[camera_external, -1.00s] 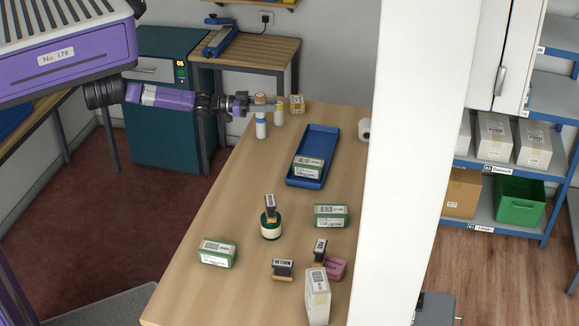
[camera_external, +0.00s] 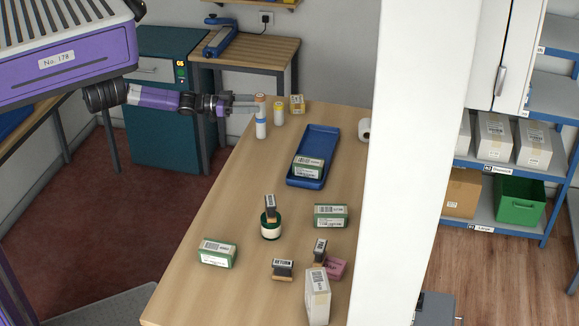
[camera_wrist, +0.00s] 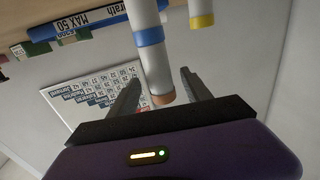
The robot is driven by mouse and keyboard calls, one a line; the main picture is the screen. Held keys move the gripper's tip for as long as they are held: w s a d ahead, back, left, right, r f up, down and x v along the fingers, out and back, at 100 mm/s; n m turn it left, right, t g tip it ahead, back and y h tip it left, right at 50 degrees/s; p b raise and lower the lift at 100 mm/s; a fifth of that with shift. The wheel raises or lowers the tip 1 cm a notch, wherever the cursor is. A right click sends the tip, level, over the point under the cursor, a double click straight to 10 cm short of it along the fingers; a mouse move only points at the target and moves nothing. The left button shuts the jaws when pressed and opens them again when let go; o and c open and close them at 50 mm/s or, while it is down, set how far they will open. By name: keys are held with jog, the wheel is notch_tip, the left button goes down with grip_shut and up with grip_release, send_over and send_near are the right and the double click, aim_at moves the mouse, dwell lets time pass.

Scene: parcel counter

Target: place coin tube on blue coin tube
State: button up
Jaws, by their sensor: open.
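The coin tube with the orange-brown end (camera_external: 261,105) stands upright on the blue coin tube (camera_external: 261,129), near the counter's far left edge. In the wrist view, which looks upside down, the orange-brown end (camera_wrist: 162,98) points down the picture and the blue band (camera_wrist: 149,37) lies above it; the two tubes look in line. My gripper (camera_external: 251,104) is open just left of the upper tube. In the wrist view its fingers (camera_wrist: 160,76) show on either side of the tube, with gaps. The lower tube's base is outside the wrist view.
A blue tray (camera_external: 316,143) holding a parcel lies nearer the middle. Stamps, green boxes and a white pillar (camera_external: 412,160) are further forward and right.

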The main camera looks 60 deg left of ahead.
jog(key=v, duration=0.6)
jog(key=shift+b, duration=0.3)
jog(key=s+f+n+y, duration=0.1)
jog(key=s+f, duration=0.3)
jog(key=s, duration=0.4)
jog(key=s+f+g+y, duration=0.1)
jog(key=s+f+y, duration=0.15)
jog(key=s, duration=0.45)
jog(key=s+f+n+y, duration=0.1)
jog(key=s+f, duration=0.3)
jog(key=s, duration=0.4)
jog(key=s+d+n+y, duration=0.1)
jog(key=s+d+y, duration=0.1)
jog(key=s+d, duration=0.65)
jog(key=s+d+r+n+y, duration=0.1)
jog(key=d+r+n+y, duration=0.2)
jog(key=d+r, duration=0.2)
jog(key=d, duration=0.2)
jog(key=shift+s+d+r+t, duration=0.25)
jog(key=shift+s+d+t, duration=0.05)
jog(key=shift+d, duration=0.1)
